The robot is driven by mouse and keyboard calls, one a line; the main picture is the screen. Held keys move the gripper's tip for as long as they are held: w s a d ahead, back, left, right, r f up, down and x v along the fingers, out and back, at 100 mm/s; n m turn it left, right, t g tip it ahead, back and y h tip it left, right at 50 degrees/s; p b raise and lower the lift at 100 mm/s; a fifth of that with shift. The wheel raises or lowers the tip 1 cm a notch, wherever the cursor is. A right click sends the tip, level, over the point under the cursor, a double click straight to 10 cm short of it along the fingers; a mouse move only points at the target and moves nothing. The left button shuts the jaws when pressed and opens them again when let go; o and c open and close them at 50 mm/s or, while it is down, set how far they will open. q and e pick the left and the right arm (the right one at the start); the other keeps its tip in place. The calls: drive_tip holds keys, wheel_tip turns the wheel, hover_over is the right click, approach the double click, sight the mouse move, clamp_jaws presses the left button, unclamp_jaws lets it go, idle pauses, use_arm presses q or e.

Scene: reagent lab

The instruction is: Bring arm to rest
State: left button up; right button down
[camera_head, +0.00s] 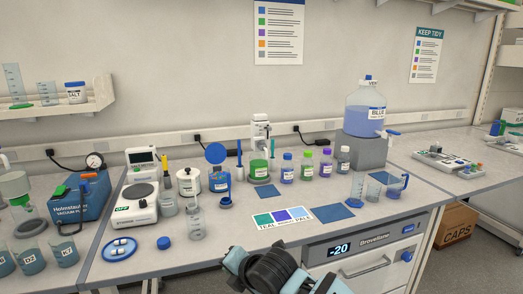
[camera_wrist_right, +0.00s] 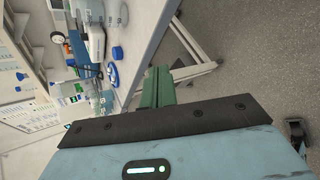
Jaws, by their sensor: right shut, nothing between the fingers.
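My right gripper (camera_wrist_right: 156,88) shows in the right wrist view with its green fingers together and nothing between them. It is clear of the bench, over the floor beside the bench's front edge. In the head view a dark and light-blue part of my arm (camera_head: 268,270) rises at the bottom centre, in front of the bench. The fingers cannot be made out there. My left gripper is in neither view.
The bench (camera_head: 120,285) carries several bottles, a balance (camera_head: 137,206), a flask (camera_head: 196,225), a blue lid (camera_head: 164,242) and a colour mat (camera_head: 282,218). A freezer (camera_head: 365,262) sits under its front edge. Floor in front is open in the wrist view.

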drive_tip(key=s+d+f+m, duration=0.6)
drive_tip(key=s+f+m, duration=0.3)
drive_tip(key=f, duration=0.1)
drive_tip(key=s+d+f+m, duration=0.5)
drive_tip(key=s+f+m, duration=0.4)
drive_tip(key=f, duration=0.2)
drive_tip(key=s+d+f+m+h, duration=0.2)
drive_tip(key=s+d+m, duration=0.3)
drive_tip(key=s+d, duration=0.3)
drive_tip(key=s+d+f+m+h, duration=0.2)
drive_tip(key=s+d+f+m, duration=0.2)
drive_tip(key=s+d, duration=0.4)
drive_tip(key=s+m, duration=0.1)
drive_tip(key=s, duration=0.5)
drive_tip(key=shift+s+d+m+t+h, duration=0.25)
drive_tip(key=shift+d+m+t+h, duration=0.05)
drive_tip(key=shift+d+m+h, duration=0.1)
